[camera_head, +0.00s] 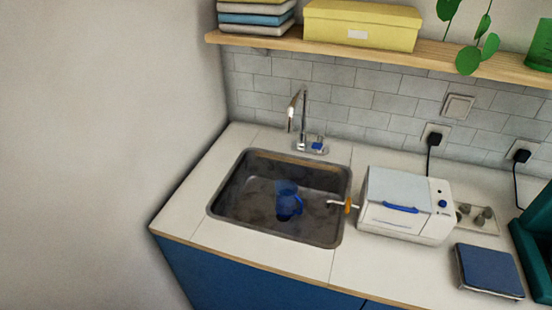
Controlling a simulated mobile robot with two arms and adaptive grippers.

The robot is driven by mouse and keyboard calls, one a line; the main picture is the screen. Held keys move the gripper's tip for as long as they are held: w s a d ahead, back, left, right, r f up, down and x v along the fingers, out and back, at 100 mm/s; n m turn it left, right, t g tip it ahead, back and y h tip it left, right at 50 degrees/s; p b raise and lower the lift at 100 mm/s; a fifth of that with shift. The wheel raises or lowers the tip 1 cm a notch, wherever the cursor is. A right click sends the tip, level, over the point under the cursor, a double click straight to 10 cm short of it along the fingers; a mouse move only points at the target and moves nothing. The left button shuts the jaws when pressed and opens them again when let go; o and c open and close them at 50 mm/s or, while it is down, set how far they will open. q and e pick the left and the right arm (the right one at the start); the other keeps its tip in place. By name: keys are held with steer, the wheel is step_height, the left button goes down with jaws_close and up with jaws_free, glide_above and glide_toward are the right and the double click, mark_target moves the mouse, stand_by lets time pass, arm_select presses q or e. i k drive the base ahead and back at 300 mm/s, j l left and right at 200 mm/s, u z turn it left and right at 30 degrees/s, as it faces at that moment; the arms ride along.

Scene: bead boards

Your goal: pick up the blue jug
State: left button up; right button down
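The blue jug (288,203) is inside the dark metal sink (238,205), a little right of its middle. Its lower part looks darker, and its handle seems to be at its right side. I cannot tell clearly whether it stands upright or leans. Neither of my grippers is in view, and nothing touches the jug.
A faucet (304,130) rises behind the sink. A white appliance (405,205) stands right of it, with a small orange-ended item (348,206) between. A blue flat scale-like device (488,270) lies at the right. The counter (180,213) left of the sink is clear.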

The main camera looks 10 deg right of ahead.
mark_target(288, 198)
steer(key=z, duration=2.25)
steer(key=k+l+u, duration=0.1)
steer(key=u, duration=1.8)
steer(key=i+j+z, duration=0.45)
steer(key=i+u, duration=0.1)
steer(key=u, duration=0.15)
